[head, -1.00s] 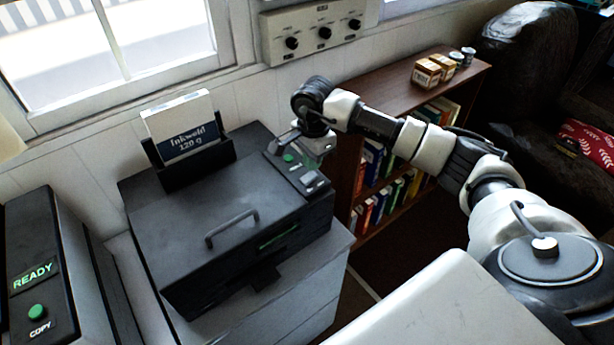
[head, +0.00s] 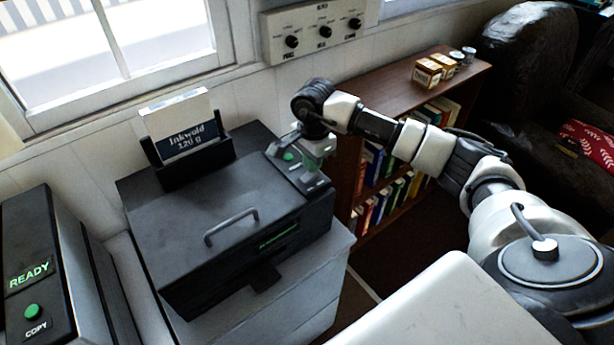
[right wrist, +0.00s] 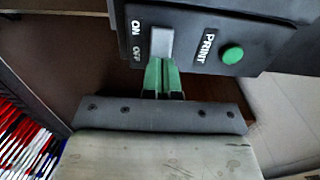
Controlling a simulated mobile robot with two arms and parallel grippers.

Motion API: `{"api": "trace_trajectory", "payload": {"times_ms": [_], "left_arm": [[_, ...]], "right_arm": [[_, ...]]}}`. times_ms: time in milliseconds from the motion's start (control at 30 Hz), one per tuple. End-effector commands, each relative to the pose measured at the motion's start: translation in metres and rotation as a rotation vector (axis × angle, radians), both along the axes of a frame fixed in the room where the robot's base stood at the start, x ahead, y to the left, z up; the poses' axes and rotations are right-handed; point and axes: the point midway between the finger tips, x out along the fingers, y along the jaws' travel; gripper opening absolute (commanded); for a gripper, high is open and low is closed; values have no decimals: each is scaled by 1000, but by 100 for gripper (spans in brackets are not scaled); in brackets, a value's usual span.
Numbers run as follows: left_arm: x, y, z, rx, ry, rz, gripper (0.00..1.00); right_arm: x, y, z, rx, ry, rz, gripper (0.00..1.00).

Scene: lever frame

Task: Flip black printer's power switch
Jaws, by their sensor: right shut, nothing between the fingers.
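The black printer (head: 250,185) stands on a pale cabinet, with a handle on its lid and a paper pack at its back. Its grey power switch (right wrist: 161,42) shows in the right wrist view beside the labels ON and OFF. My right gripper (right wrist: 163,68) is shut and empty, its green fingertips right at the OFF end of the switch. I cannot tell whether they touch it. In the head view this gripper (head: 312,160) is over the printer's right-hand control panel and partly hides it. My left gripper is not in view.
A green PRINT button (right wrist: 233,54) sits close beside the switch. A second machine with a COPY button (head: 33,311) stands at the left. A wall panel with knobs (head: 323,33) hangs behind. A bookshelf (head: 400,90) stands to the right of the printer.

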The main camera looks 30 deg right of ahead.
Motion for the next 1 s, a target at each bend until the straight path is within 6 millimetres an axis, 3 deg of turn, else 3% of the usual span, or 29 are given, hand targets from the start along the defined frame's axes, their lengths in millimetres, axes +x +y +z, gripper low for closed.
{"api": "trace_trajectory", "payload": {"times_ms": [1000], "left_arm": [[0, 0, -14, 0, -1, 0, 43]], "right_arm": [[0, 0, -16, 0, 1, 0, 0]]}}
